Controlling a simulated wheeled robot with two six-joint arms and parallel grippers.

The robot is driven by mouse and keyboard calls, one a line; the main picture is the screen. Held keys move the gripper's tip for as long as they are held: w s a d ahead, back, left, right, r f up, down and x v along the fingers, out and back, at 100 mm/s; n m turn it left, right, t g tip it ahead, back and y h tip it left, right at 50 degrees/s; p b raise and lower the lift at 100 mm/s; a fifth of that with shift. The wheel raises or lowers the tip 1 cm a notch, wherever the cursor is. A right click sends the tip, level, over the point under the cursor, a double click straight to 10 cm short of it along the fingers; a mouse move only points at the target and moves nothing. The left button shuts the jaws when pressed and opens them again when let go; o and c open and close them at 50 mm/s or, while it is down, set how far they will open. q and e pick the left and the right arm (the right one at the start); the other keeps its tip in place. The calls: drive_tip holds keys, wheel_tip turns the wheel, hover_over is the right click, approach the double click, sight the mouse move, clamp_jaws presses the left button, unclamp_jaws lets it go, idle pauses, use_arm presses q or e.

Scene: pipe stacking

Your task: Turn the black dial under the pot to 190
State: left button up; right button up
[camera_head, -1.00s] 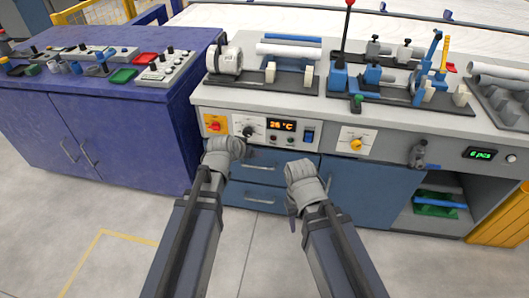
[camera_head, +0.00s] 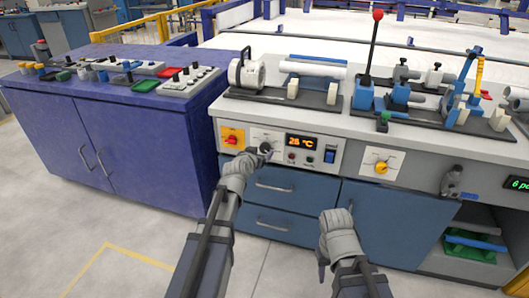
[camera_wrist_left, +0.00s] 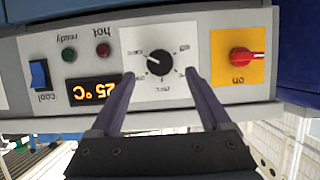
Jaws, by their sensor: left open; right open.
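In the upside-down left wrist view, the dial (camera_wrist_left: 159,63) lies between my open left fingers (camera_wrist_left: 159,74), with a gap on both sides. In the head view, my left gripper (camera_head: 254,156) is right at the dial and partly covers it. My right gripper (camera_head: 338,222) is empty in front of the blue cabinet.
A red rotary switch on a yellow plate (camera_head: 232,137) is left of the dial. A blue rocker switch (camera_head: 330,155) is right of the display. A yellow knob (camera_head: 381,167) is on another panel. The blue-purple cabinet (camera_head: 130,130) stands at the left.

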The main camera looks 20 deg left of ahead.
sight(264, 149)
use_arm(q)
drive_tip(key=b+x, duration=0.2)
drive_tip(key=x, duration=0.3)
drive_tip(key=shift+w+f, duration=0.2)
drive_tip(key=shift+w, duration=0.15)
clamp_jaws()
